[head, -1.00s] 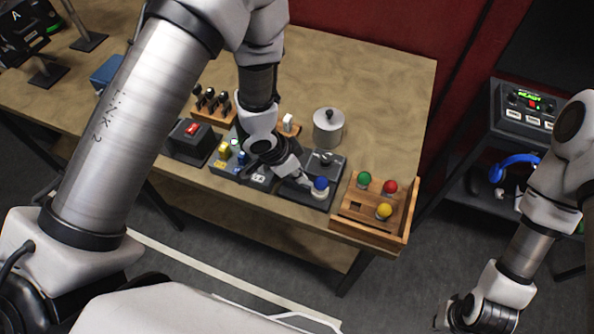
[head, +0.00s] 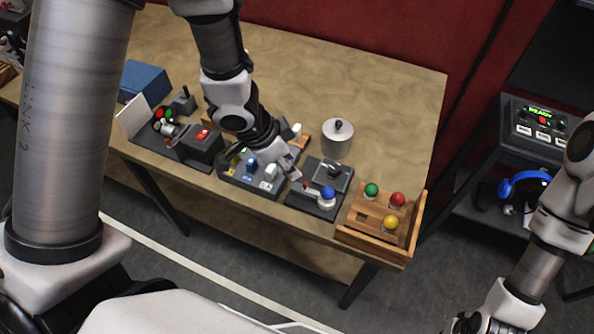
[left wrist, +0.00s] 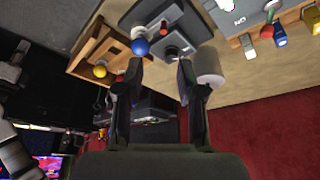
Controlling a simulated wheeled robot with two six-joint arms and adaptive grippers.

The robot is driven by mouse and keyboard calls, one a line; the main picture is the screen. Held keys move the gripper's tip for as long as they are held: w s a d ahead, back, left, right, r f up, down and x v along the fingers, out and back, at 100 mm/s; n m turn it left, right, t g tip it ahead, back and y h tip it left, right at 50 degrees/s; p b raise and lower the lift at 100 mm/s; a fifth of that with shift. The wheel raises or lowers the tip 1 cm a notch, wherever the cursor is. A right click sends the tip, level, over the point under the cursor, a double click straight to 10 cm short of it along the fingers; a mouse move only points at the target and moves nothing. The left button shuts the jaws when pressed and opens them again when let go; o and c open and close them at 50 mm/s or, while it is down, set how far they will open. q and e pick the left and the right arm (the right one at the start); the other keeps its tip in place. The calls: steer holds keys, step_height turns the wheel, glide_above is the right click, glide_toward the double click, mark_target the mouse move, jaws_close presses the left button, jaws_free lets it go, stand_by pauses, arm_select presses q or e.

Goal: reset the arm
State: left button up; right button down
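My left gripper (head: 292,172) hangs over the panels in the middle of the table's front part, left of the blue button (head: 328,194). In the left wrist view its two fingers (left wrist: 158,78) stand apart with nothing between them. The blue button sits on a dark panel (head: 305,200) with a black lever; the blue button also shows in the wrist view (left wrist: 140,47), beyond the left finger. My right gripper (head: 466,324) is at the bottom right, cut off by the picture edge, and its fingers cannot be made out.
A wooden box (head: 362,236) with green, red and yellow buttons stands at the table's right front corner. A lidded grey pot (head: 337,141) stands behind the lever panel. The back of the table (head: 330,75) is clear.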

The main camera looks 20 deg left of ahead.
arm_select(q)
steer(key=shift+a+r, duration=0.15)
steer(key=shift+r, duration=0.05)
stand_by(0.3)
steer(key=s+f+n+g+b, duration=0.2)
steer(key=s+f+n+b, duration=0.15)
steer(key=s+f, duration=0.6)
steer(key=s+f+n+g+b, duration=0.25)
steer(key=s+f+b, duration=0.2)
steer(key=f, duration=1.05)
steer(key=s+a+f+n+t+y, duration=0.1)
steer(key=s+a+f+n+y, duration=0.2)
steer(key=a+f, duration=0.2)
steer(key=shift+s+a+f+n, duration=0.3)
steer(key=shift+a+n, duration=0.1)
steer(key=shift+a, duration=0.6)
